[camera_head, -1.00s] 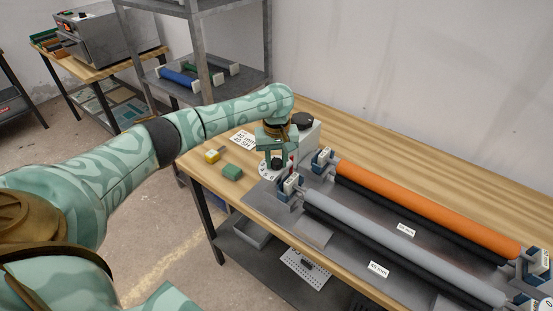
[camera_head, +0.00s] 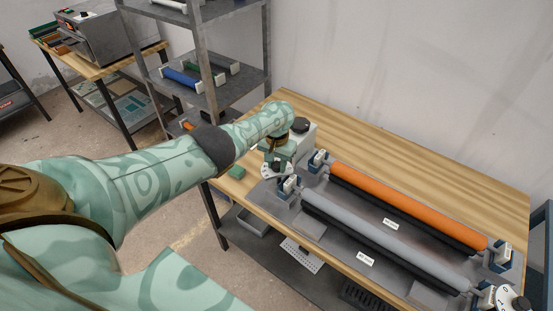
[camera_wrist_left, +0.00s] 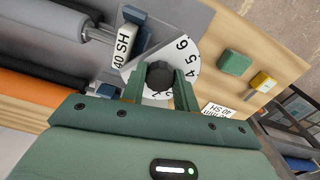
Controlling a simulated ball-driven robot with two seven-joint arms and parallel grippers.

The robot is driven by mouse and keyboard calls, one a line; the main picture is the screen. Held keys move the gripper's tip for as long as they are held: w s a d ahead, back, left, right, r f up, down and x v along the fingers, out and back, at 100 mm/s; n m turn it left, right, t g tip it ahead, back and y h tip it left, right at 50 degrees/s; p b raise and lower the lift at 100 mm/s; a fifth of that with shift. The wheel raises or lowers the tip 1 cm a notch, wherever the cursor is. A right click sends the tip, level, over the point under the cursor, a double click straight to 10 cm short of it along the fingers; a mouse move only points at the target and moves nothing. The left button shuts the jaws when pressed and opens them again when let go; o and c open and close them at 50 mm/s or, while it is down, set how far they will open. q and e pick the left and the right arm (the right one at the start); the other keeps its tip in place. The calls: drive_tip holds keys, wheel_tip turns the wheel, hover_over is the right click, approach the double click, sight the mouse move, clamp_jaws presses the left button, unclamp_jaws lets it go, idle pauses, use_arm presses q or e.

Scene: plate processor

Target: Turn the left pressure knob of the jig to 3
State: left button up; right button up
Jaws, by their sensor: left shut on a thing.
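The jig (camera_head: 318,228) is a grey plate on the wooden table, with an orange roller (camera_head: 400,200) and a grey roller (camera_head: 380,236). Its left pressure knob (camera_wrist_left: 160,76) is dark and round, on a white numbered dial (camera_wrist_left: 187,60). My left gripper (camera_wrist_left: 160,88) is shut on this knob, one finger on each side. Some dial numbers are covered by the fingers, and I cannot read the setting. My right gripper is not in view.
The right dial (camera_head: 505,298) shows at the jig's lower right corner. A metal shelf (camera_head: 205,75) stands behind my arm.

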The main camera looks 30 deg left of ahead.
use_arm(q)
drive_tip(key=m, duration=0.3)
drive_tip(key=shift+m, duration=0.4)
drive_tip(key=m, duration=0.4)
drive_tip(key=shift+w+r+m, duration=0.1)
drive_tip(key=shift+m, duration=0.2)
drive_tip(key=m, duration=0.4)
drive_tip(key=shift+w+m, duration=0.1)
drive_tip(key=shift+m, duration=2)
drive_tip(key=o, duration=1)
drive_tip(key=shift+d, duration=0.1)
